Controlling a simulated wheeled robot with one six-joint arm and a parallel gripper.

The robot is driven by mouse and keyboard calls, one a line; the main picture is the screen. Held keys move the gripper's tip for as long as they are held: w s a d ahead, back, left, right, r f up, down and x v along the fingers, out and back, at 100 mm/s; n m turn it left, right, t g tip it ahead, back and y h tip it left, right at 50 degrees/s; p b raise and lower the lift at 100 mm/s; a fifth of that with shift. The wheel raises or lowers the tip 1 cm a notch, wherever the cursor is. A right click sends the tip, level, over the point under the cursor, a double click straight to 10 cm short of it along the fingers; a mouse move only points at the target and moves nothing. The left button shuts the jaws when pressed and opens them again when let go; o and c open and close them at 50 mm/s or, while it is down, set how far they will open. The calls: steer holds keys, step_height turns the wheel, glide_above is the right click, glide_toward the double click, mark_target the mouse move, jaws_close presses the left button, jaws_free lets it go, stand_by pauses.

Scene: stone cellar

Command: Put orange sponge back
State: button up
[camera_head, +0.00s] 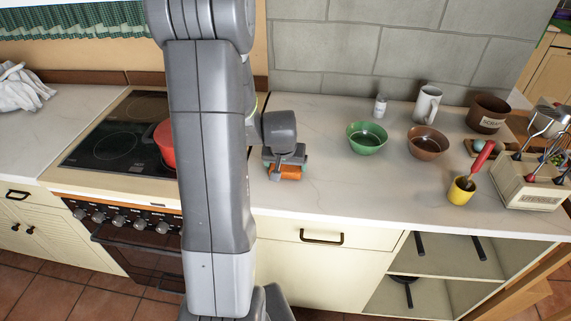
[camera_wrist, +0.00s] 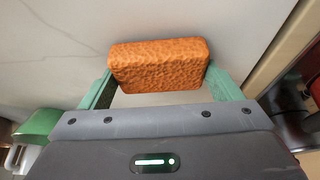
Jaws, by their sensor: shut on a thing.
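The orange sponge (camera_wrist: 157,66) is a rough rectangular block between the two green fingers of my gripper (camera_wrist: 160,82) in the wrist view. The fingers are shut on its two short ends. In the head view the orange sponge (camera_head: 286,173) shows just below my gripper (camera_head: 287,164), over the white counter to the right of the stove. I cannot tell whether the sponge touches the counter or is held a little above it.
A green bowl (camera_head: 367,138) and a brown bowl (camera_head: 428,142) stand to the right, with a white canister (camera_head: 381,106) and mug (camera_head: 428,104) behind. A yellow cup (camera_head: 460,191) and utensil box (camera_head: 527,187) are farther right. A red pot (camera_head: 166,144) sits on the stove (camera_head: 118,135).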

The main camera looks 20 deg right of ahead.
steer(key=shift+f, duration=0.15)
steer(key=o, duration=0.9)
steer(key=shift+s+r, duration=0.1)
steer(key=shift+r, duration=0.5)
steer(key=v, duration=1.1)
steer(key=shift+a, duration=0.1)
